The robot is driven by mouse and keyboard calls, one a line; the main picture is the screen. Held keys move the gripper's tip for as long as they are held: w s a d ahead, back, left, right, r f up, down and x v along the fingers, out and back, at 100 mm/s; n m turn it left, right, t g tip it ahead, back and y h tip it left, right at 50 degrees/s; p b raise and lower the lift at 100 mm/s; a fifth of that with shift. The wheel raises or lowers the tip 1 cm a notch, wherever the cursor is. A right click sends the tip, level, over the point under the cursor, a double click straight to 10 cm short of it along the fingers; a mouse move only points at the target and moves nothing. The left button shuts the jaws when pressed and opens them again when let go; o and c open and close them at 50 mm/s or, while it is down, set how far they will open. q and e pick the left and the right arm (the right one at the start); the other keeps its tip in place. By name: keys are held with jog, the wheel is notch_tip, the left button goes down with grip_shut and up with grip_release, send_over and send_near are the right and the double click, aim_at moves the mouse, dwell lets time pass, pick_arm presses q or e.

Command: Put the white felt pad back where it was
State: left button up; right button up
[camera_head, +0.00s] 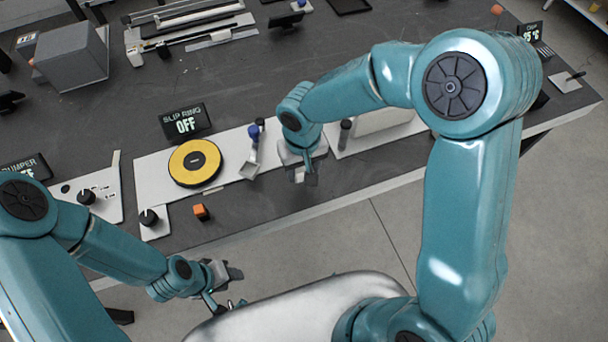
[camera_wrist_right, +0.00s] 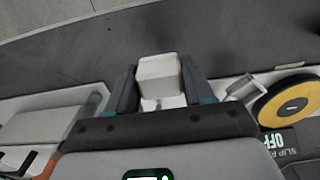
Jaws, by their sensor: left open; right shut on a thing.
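The white felt pad (camera_wrist_right: 160,75) is a small pale block held between the two dark fingers of my right gripper (camera_wrist_right: 160,88). In the head view my right gripper (camera_head: 304,176) is over the front part of the dark bench, and a bit of the white pad (camera_head: 299,175) shows at its tip. I cannot tell if the pad touches anything below. My left gripper (camera_head: 228,278) is open and empty, in front of the bench edge at lower left.
A yellow disc (camera_head: 195,163) lies on a white plate beside the "SLIP RING OFF" display (camera_head: 185,122). A blue-topped lever (camera_head: 254,145) and a dark-handled lever (camera_head: 345,133) flank my right gripper. An orange cube (camera_head: 201,212) and a black knob (camera_head: 149,217) are at the front left.

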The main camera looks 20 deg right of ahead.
aim_at(304, 168)
notch_tip(304, 168, down, 4)
jog(key=shift+f, duration=0.1)
jog(key=shift+f+b, duration=0.15)
jog(key=shift+b, duration=0.2)
jog(key=o, duration=1)
notch_tip(304, 168, up, 13)
jog(key=shift+s+f+p, duration=0.1)
jog(key=shift+f+p, duration=0.1)
jog(key=shift+p, duration=0.3)
